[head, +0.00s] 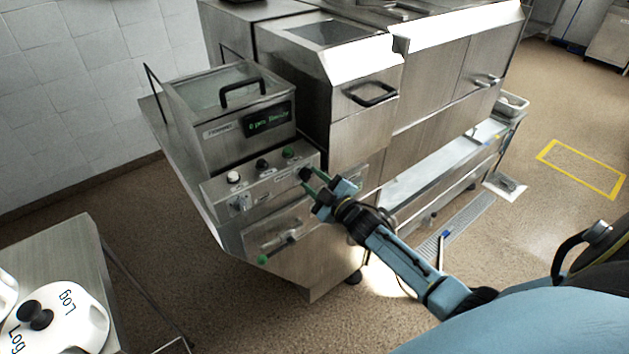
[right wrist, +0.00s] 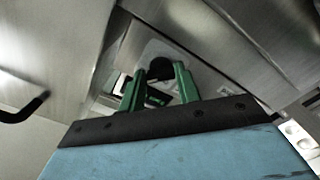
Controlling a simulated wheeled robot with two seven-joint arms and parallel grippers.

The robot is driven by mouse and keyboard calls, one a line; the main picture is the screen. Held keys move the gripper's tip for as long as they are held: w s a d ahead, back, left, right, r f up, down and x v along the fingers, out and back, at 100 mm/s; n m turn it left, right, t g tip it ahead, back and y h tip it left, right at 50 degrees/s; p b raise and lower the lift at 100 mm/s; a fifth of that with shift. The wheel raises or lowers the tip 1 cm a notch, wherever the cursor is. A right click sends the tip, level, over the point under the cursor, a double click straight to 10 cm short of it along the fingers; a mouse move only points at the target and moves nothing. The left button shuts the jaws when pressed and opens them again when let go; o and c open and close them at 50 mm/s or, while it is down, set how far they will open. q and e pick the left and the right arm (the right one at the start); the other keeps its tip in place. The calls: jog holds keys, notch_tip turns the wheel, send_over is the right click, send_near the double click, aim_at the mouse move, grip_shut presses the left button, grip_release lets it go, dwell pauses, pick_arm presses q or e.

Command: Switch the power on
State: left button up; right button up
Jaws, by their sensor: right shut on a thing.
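The steel fryer-like unit's control panel (head: 222,192) faces me below a glass-lidded tank. A black rotary knob (head: 305,173) sits at its right end, and in the right wrist view the dark knob (right wrist: 160,68) is between my green fingertips. My right gripper (head: 312,182) is at this knob, shut on it; the right wrist view shows the gripper (right wrist: 160,78) from behind. The fingers hide part of the knob, so its pointer position cannot be told. My left gripper is in neither view.
The panel also carries a white button (head: 233,177), another black knob (head: 262,164), a green button (head: 288,153) and a metal switch (head: 241,203). A lit display (head: 268,119) is above. A valve with a green-tipped handle (head: 263,259) is below. White lidded containers (head: 75,318) stand at lower left.

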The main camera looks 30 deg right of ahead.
dwell(0.3)
jog(key=o, duration=1)
jog(key=shift+s, duration=0.1)
jog(key=s, duration=0.8)
jog(key=s+d, duration=0.1)
jog(key=s, duration=0.4)
jog(key=shift+s+b, duration=0.1)
jog(key=shift+b, duration=0.2)
